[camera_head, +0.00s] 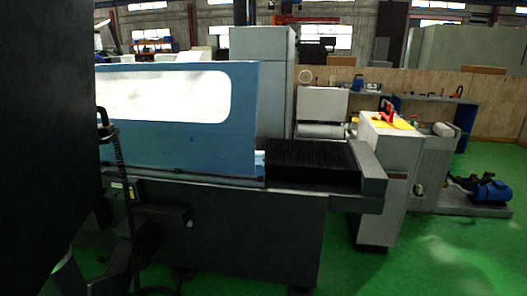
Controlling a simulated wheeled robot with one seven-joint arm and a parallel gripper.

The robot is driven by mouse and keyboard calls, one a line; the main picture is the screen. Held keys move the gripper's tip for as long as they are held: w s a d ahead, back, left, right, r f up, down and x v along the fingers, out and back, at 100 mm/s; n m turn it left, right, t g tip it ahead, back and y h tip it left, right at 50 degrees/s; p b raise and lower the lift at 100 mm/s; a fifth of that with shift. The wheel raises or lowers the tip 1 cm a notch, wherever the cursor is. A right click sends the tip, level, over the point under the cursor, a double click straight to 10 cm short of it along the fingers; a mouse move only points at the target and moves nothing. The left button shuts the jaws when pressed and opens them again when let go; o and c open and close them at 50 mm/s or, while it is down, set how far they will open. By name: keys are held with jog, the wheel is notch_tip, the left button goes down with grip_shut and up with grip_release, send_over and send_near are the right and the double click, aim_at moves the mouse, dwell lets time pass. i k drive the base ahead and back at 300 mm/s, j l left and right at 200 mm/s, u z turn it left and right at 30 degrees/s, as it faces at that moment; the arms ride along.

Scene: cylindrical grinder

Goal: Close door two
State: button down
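A blue sliding door (243,120) with a wide, bright window stands along the front of the grinder. It spans the left and middle of the view, and its right end is near the open dark bed. No label shows which door it is. A black loop, which looks like a handle (102,117), is at the door's left side. A dark jointed shape with a ribbed line hangs just below it; this may be my arm and gripper. The fingers cannot be made out, nor whether they touch the handle. A large black mass hides everything at the far left.
The grinder's dark base (260,230) fills the lower middle. A black ribbed cover (310,160) lies right of the door. A grey cabinet (385,190) with a red and yellow top stands at right. A blue motor (490,190) sits behind. Green floor is clear at lower right.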

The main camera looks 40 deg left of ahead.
aim_at(198, 94)
jog(key=i+j+u, duration=0.15)
jog(key=i+u, duration=0.2)
jog(key=i, duration=0.3)
jog(key=i+u, duration=0.35)
jog(key=i, duration=0.25)
jog(key=i+l+u, duration=0.1)
jog(key=i, duration=0.35)
jog(key=i+l+u, duration=0.1)
jog(key=i+l, duration=0.15)
jog(key=i, duration=0.2)
jog(key=i+l, duration=0.25)
jog(key=i, duration=0.2)
jog(key=i+l+u, duration=0.15)
jog(key=i, duration=0.3)
